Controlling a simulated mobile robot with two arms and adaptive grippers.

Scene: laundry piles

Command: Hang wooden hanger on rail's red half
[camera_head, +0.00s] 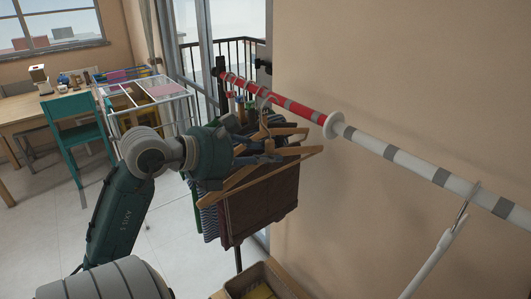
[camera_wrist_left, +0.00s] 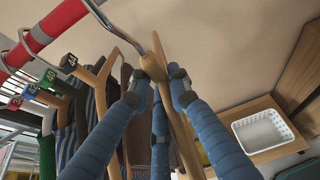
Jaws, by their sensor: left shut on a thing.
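The rail runs along the wall, with a red half (camera_head: 306,113) banded in grey on the left and a white half (camera_head: 410,161) on the right, parted by a white disc (camera_head: 333,125). My left gripper (camera_head: 272,146) is shut on the wooden hanger (camera_head: 283,131), just below the red half. In the left wrist view my blue fingers (camera_wrist_left: 157,82) close around the neck of the wooden hanger (camera_wrist_left: 153,60). Its metal hook (camera_wrist_left: 120,32) points up beside the red rail (camera_wrist_left: 45,27); I cannot tell whether it is over the rail. My right gripper is out of view.
Clothes on hangers (camera_head: 262,205) hang close together under the red half, beside my left gripper. A white hanger (camera_head: 437,251) hangs on the white half. A white basket (camera_wrist_left: 264,131) shows in the left wrist view. A drying rack (camera_head: 150,98) and a green chair (camera_head: 72,125) stand at left.

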